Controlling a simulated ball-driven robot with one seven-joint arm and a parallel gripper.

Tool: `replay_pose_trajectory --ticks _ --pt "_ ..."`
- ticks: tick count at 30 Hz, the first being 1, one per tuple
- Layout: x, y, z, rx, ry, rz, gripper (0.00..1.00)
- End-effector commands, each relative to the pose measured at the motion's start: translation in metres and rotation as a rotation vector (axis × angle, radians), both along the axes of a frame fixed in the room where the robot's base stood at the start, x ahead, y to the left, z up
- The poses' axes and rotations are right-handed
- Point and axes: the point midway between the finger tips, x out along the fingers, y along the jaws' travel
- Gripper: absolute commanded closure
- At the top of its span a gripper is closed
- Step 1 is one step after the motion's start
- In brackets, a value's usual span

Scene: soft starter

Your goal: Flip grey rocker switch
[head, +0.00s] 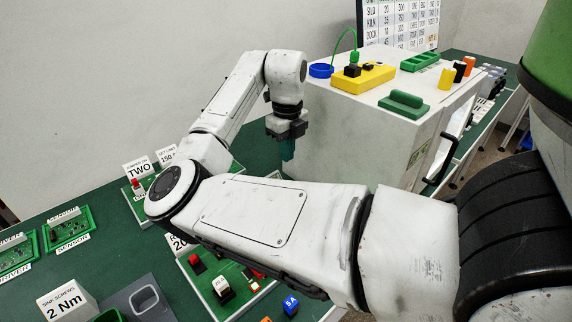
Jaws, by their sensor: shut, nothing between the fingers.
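A green panel (207,299) lies below my forearm with a red switch (196,264) and a pale switch (222,287) on dark bases. The pale one may be the grey rocker, but I cannot tell for sure. My arm hides part of this panel. Another green board with a red switch (138,186) stands by the "TWO" sign (139,169).
The large white box (358,135) carries a yellow block (364,78), a blue ring (321,70) and green parts.

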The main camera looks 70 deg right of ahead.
Motion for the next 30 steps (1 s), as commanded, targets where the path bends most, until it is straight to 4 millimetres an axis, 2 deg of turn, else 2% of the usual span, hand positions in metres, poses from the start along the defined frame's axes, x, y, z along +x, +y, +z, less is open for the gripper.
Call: replay_pose_trajectory --ticks 1,5,21,30 --pt "0.001 -0.001 -0.007 -0.001 0.0 0.001 1.0" --pt "0.006 -0.004 -0.01 -0.003 -0.004 0.002 1.0" --pt "0.012 -0.007 0.001 -0.002 0.0 0.0 1.0" --pt "0.012 -0.007 -0.005 -0.002 0.002 0.0 1.0"
